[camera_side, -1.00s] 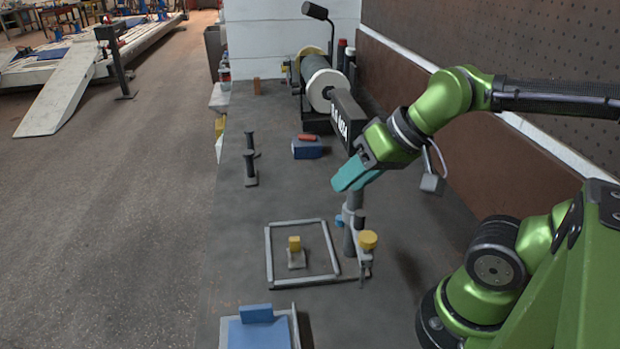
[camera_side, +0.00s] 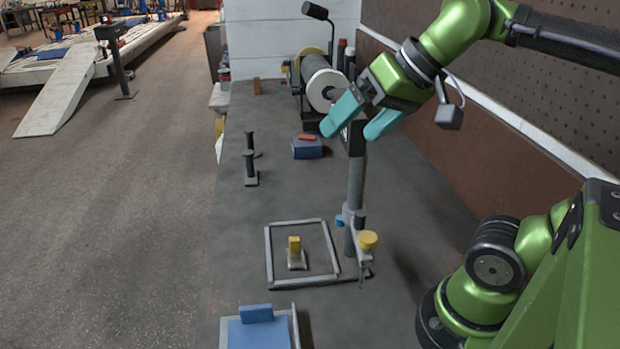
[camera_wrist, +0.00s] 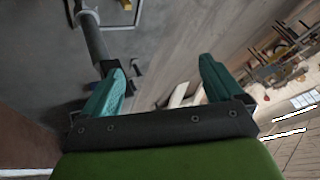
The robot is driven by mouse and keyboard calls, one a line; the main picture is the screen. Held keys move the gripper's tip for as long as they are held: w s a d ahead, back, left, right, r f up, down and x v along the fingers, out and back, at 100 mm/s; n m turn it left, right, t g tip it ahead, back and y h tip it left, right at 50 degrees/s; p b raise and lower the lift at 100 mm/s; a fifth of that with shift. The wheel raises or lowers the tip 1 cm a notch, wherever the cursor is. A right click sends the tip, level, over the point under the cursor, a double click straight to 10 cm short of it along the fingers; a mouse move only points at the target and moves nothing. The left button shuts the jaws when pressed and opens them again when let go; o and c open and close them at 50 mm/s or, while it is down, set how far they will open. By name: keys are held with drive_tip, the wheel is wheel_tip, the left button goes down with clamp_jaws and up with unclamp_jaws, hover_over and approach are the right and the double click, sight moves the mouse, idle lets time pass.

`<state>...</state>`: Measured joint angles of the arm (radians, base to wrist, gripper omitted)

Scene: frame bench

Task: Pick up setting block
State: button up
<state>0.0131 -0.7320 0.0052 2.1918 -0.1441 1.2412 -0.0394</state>
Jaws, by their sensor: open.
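My gripper (camera_side: 350,132) is open and empty, high above the bench, with its teal fingers apart; both fingers also show in the wrist view (camera_wrist: 158,72). A small block with a yellow top and pale base (camera_side: 295,252) stands inside a square grey frame (camera_side: 268,254) on the bench. A blue block (camera_side: 256,313) sits on a blue pad in a tray (camera_side: 296,328) at the front. The frames do not settle which one is the setting block. My gripper is well above and behind both, touching neither.
An upright grey post with a yellow knob (camera_side: 368,240) stands at the frame's right side, below my gripper. Two black posts (camera_side: 249,168), a blue box with a red item (camera_side: 307,148) and a roller machine (camera_side: 318,78) stand farther back. The bench's left middle is clear.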

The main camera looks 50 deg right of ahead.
drive_tip(key=w+r+n+g+h, duration=0.1)
drive_tip(key=w+r+n+g, duration=0.25)
drive_tip(key=w+n, duration=0.3)
drive_tip(key=n+g+h, duration=0.1)
drive_tip(key=n+g, duration=0.3)
drive_tip(key=n, duration=0.2)
hover_over(292, 257)
drive_tip(key=f, duration=0.2)
drive_tip(key=shift+n, duration=0.25)
wheel_tip(292, 257, down, 34)
drive_tip(key=shift+r, duration=0.15)
drive_tip(key=c, duration=1.3)
drive_tip(key=shift+r, duration=0.15)
